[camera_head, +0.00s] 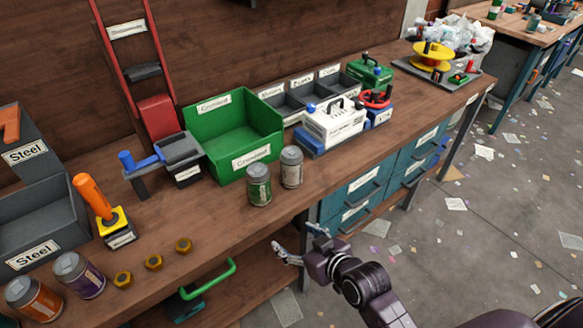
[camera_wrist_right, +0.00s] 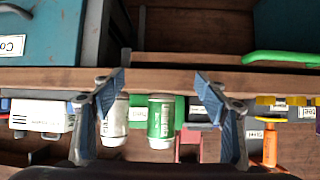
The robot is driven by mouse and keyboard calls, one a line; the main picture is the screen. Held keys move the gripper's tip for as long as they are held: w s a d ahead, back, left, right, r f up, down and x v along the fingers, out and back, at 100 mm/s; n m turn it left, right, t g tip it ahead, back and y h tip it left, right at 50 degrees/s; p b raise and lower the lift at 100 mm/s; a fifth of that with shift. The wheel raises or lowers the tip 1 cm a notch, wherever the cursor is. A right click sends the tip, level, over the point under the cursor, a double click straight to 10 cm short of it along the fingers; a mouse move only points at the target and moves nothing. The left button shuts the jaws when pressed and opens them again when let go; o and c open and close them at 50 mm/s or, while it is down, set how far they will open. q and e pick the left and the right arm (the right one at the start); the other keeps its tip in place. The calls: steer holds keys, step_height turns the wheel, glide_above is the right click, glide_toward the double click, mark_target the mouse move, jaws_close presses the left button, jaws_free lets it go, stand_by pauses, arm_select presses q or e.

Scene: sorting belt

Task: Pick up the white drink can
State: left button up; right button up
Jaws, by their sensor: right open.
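The white drink can (camera_head: 291,167) stands upright on the wooden workbench (camera_head: 215,215), close to the right of a green can (camera_head: 258,184). My right gripper (camera_head: 300,244) is open and empty in front of the bench edge, apart from both cans. In the right wrist view, which is upside down, the white can (camera_wrist_right: 115,120) is beside the left finger, which partly overlaps it. The green can (camera_wrist_right: 160,121) shows between the open fingers (camera_wrist_right: 161,82). My left gripper is not in view.
A green bin (camera_head: 232,137) stands behind the cans. A white toolbox-like case (camera_head: 334,124) is to the right. Blue drawers (camera_head: 360,187) hang below the bench.

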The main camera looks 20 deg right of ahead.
steer(key=w+r+t, duration=0.1)
steer(key=w, duration=0.1)
steer(key=w+d+r+t, duration=0.1)
steer(key=w, duration=0.1)
steer(key=w+r+t, duration=0.1)
steer(key=w, duration=0.2)
steer(key=shift+d+r+m, duration=0.15)
steer(key=shift+d+m, duration=0.05)
steer(key=shift+m, duration=0.1)
steer(key=m+t+h, duration=0.1)
steer(key=t, duration=0.3)
glide_toward(287, 158)
steer(key=shift+a+f, duration=0.15)
steer(key=shift+f, duration=0.1)
steer(key=shift+w+r+m+h, duration=0.1)
steer(key=shift+w+m+h, duration=0.2)
steer(key=shift+w, duration=0.9)
steer(key=shift+w+a+f, duration=0.1)
steer(key=shift+w, duration=1.25)
steer(key=shift+w+a+f, duration=0.1)
steer(key=shift+w+f, duration=0.05)
steer(key=shift+w, duration=1.2)
steer(key=c, duration=0.9)
